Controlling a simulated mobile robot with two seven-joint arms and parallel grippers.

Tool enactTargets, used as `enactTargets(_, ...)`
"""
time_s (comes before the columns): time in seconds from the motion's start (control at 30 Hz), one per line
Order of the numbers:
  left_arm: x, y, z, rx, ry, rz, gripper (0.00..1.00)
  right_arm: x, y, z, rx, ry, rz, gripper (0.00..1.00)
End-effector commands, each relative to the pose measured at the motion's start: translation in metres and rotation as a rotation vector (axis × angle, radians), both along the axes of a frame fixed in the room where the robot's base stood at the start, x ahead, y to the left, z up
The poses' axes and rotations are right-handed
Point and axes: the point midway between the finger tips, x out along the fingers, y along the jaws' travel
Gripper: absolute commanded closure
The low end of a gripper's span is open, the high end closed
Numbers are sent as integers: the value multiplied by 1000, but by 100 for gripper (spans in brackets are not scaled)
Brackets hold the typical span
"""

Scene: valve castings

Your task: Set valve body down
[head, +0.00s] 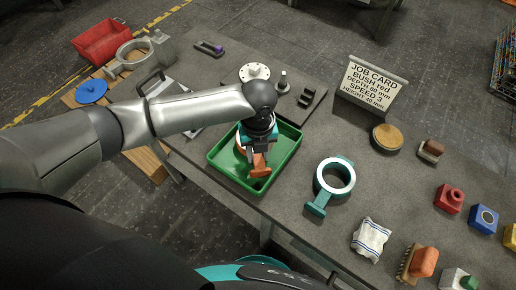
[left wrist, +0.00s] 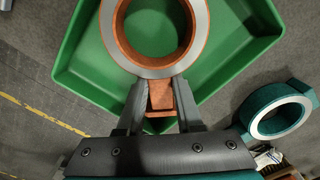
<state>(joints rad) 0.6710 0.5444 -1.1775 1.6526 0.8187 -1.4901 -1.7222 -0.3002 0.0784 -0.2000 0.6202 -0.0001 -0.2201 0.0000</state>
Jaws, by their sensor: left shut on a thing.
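My left gripper (head: 259,143) is over the green tray (head: 284,157) and points down. In the left wrist view its two fingers (left wrist: 159,92) are shut on the tab of an orange valve body (left wrist: 121,45), a ring with a grey machined face. In the head view the orange body (head: 260,168) is partly hidden by the gripper. It is inside the tray's outline; I cannot tell whether it touches the floor of the tray. A teal valve body (head: 320,195) lies on the table right of the tray, and shows in the left wrist view (left wrist: 249,117). My right gripper is not in view.
A job card (head: 372,85) stands at the back of the grey table (head: 320,130). A round wooden-topped piece (head: 387,138), a cloth (head: 371,239), a brush (head: 418,263) and coloured blocks (head: 449,198) lie to the right. A dark fixture (head: 305,99) is behind the tray.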

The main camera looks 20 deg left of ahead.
Motion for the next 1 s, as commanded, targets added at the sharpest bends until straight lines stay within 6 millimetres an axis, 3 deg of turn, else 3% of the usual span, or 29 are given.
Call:
enactTargets(0.27, 3, -1, 2, -3, -8, 0, 100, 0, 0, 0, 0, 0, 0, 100)
enactTargets(0.3, 0, 0, -2, 0, 0, 0, 64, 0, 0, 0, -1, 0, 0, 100)
enactTargets(0.57, 0, 0, -1, 0, 0, 0, 35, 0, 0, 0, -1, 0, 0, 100)
enactTargets(0.83, 0, 0, 0, -1, 0, 0, 35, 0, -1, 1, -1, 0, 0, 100)
enactTargets(1.0, 1, 0, 20, -3, -1, 0, 35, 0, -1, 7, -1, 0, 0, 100)
